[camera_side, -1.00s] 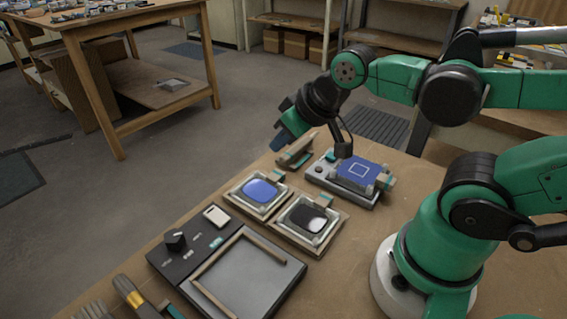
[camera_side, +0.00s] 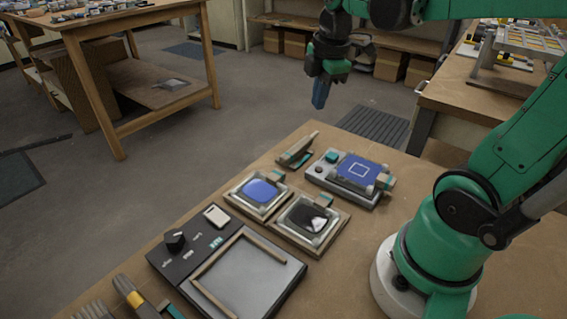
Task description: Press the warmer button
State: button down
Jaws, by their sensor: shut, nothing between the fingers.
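My gripper (camera_side: 321,94) points down with its blue fingers together and empty. It hangs high, and in the picture it sits above the blue-topped unit, apart from everything on the table. A dark control panel (camera_side: 165,262) lies at the front of the table, with a black knob (camera_side: 175,240), a pale rectangular button (camera_side: 216,215) and a wide grey plate (camera_side: 246,283) bordered by wooden strips. I cannot tell which button is the warmer's.
Two framed square pieces, one blue (camera_side: 259,190) and one dark (camera_side: 307,217), lie between panel and unit. A wooden holder (camera_side: 297,149) stands at the table's back edge. Brushes (camera_side: 133,295) lie at the front left.

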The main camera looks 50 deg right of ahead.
aim_at(331, 155)
jog(key=shift+s+d+r+n+g+y, duration=0.1)
jog(key=shift+s+d+n+g+y, duration=0.2)
jog(key=shift+d+n, duration=0.65)
jog(key=shift+s+d+r+n+g+h, duration=0.15)
jog(key=shift+d+n+g, duration=0.2)
jog(key=shift+d+n, duration=0.6)
jog(key=shift+s+d+r+n+g+y, duration=0.1)
jog(key=shift+s+d+n+g+y, duration=0.2)
jog(key=shift+d+n, duration=0.65)
jog(key=shift+w+a+f, duration=0.1)
notch_tip(331, 155, down, 14)
jog(key=shift+f, duration=0.9)
notch_tip(331, 155, up, 14)
jog(key=shift+r, duration=0.25)
